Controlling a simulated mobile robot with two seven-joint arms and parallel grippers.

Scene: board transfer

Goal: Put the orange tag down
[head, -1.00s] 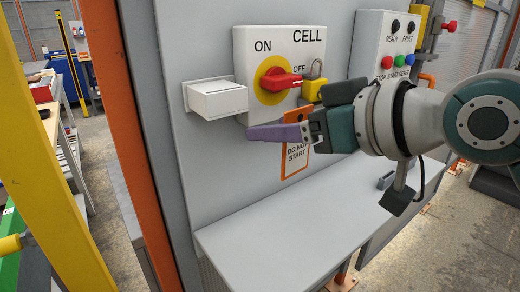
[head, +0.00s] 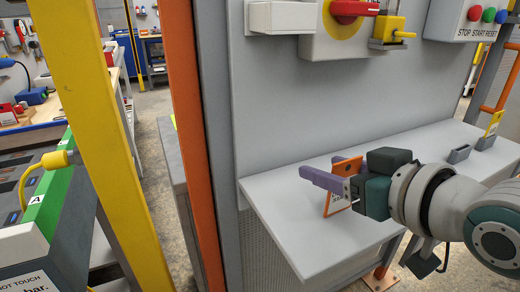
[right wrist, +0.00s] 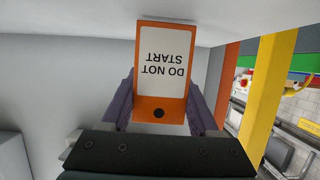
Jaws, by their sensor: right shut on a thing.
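The orange tag (head: 338,203) has a white panel that reads "DO NOT START" in the right wrist view (right wrist: 165,65). My right gripper (head: 322,178) is shut on it, with the purple fingers (right wrist: 160,105) on either side of its holed end. The tag is held tilted above or at the grey shelf (head: 290,215); I cannot tell whether its lower edge touches. One finger hides part of the tag in the head view. My left gripper is not in view.
Above the shelf, the panel carries a white box (head: 283,17), a red switch handle (head: 355,8) and a yellow padlock piece (head: 388,28). Small dark holders (head: 459,154) and a yellow tag (head: 495,121) stand at the shelf's right. The shelf's left part is clear.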

